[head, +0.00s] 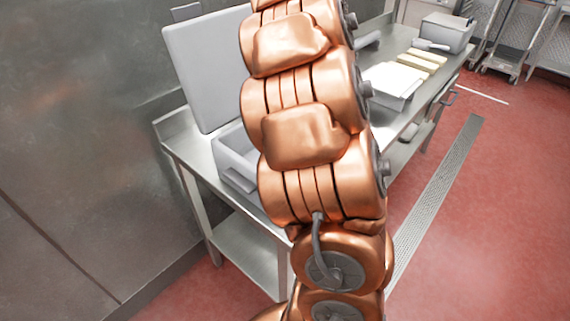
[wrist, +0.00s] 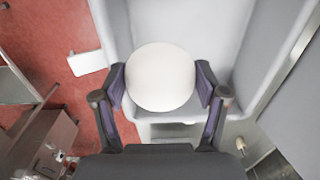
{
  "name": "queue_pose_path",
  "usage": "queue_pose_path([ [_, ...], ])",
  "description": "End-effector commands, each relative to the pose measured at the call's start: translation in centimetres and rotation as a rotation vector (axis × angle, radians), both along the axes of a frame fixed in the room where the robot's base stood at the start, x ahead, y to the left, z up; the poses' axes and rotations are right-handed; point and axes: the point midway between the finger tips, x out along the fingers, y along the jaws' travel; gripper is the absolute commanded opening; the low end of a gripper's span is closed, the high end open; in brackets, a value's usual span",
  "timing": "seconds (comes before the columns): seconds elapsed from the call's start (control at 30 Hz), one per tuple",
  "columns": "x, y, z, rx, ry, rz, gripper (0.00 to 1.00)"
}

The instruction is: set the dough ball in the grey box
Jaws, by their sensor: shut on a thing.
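In the wrist view, my gripper (wrist: 161,86) is shut on the dough ball (wrist: 160,75), a smooth white ball held between the two fingers. Behind the ball is the inside of a grey box (wrist: 228,35), with its walls to the left and right. The ball appears over the box; its height above the floor of the box is hard to tell. In the head view, a grey box (head: 234,158) stands open at the near end of the steel table, partly hidden by my arm. My gripper and the ball are hidden there.
A large grey panel (head: 203,72) stands upright behind the near box. Farther along the steel table (head: 408,115) are a light tray (head: 390,84), pale yellow blocks (head: 421,60) and another grey box (head: 446,34). Red floor (head: 490,190) with a drain grate (head: 432,190) lies to the right.

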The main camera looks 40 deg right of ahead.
Motion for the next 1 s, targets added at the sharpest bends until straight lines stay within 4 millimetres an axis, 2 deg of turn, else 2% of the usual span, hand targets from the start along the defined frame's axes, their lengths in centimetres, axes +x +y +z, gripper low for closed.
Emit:
queue_pose_path([
  [0.03,-0.1,0.0,-2.0,0.001,0.002,-0.001,0.26],
  [0.13,-0.1,0.0,-3.8,0.0,0.001,-0.002,0.26],
  [0.47,-0.1,0.1,-6.0,0.0,0.003,0.0,0.26],
  [0.73,-0.2,0.1,-9.8,0.001,0.004,-0.003,0.26],
  [1.0,-0.2,0.0,-12.0,-0.001,0.003,-0.002,0.26],
])
